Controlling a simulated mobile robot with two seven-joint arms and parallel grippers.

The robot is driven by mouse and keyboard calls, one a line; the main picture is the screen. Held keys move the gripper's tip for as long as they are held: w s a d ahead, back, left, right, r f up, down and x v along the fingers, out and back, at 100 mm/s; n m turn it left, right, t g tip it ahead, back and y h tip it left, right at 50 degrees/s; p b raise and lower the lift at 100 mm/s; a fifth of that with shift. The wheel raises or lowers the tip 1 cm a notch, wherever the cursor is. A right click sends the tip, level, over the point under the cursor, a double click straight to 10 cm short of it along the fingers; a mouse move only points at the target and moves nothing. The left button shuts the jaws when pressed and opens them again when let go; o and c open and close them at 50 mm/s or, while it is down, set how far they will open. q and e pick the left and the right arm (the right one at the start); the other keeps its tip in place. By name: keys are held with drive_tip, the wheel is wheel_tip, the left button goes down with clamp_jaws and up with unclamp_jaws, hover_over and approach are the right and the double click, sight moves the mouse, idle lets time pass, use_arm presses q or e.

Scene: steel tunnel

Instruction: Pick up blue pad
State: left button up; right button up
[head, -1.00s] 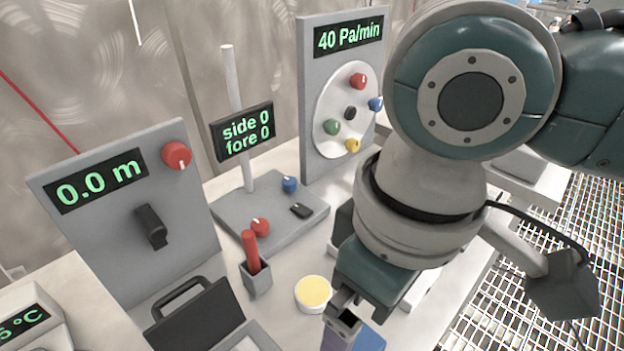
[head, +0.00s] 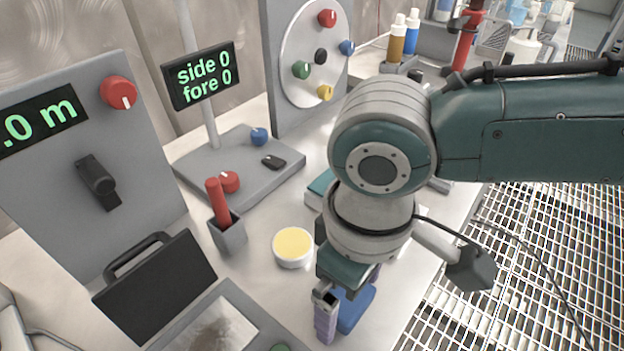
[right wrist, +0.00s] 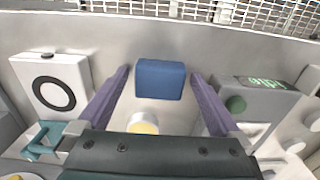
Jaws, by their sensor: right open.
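The blue pad (head: 355,308) lies on the white bench near its front edge, partly hidden behind my right gripper (head: 332,318) in the head view. In the right wrist view the blue pad (right wrist: 160,79) is a rounded block beyond and between the two purple fingertips (right wrist: 160,82). My right gripper is open, with a finger on each side of the pad and visible gaps to both. Nothing is held in it. My left gripper is not in view.
A round tub with a yellow top (head: 293,246) stands left of the gripper. A red-handled tool in a grey holder (head: 228,235), a black-lidded case (head: 155,290) and a grey control base (head: 240,165) are further left. Grating floor (head: 540,250) lies right of the bench.

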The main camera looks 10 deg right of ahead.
drive_tip(key=c, duration=1.4)
wheel_tip(320, 180, up, 20)
drive_tip(key=p, duration=0.4)
drive_tip(key=shift+p, duration=0.35)
drive_tip(key=o, duration=0.9)
drive_tip(key=c, duration=0.6)
drive_tip(key=shift+a, duration=0.1)
drive_tip(key=shift+c, duration=0.2)
